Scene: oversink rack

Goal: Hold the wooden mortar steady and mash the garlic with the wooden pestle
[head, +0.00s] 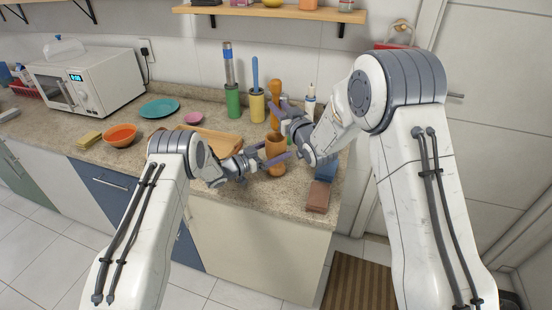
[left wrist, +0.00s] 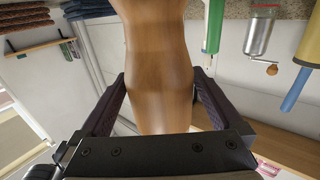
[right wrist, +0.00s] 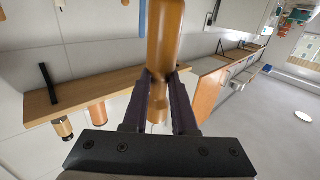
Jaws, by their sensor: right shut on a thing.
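The wooden mortar (head: 276,143) stands upright near the counter's front edge. My left gripper (head: 273,155) is open with one finger on each side of it; the mortar (left wrist: 157,60) fills the space between the fingers in the left wrist view, with little gap. The wooden pestle (head: 275,90) is upright above the mortar. My right gripper (head: 281,109) is shut on the pestle, which also shows between the fingers in the right wrist view (right wrist: 165,35). The garlic is not visible; the mortar's inside is hidden.
A wooden board (head: 220,143) lies left of the mortar. Behind stand a green holder (head: 233,101) and a yellow holder (head: 257,106). A brown block (head: 318,197) and a blue one (head: 326,170) lie at the right. An orange bowl (head: 120,135) is farther left.

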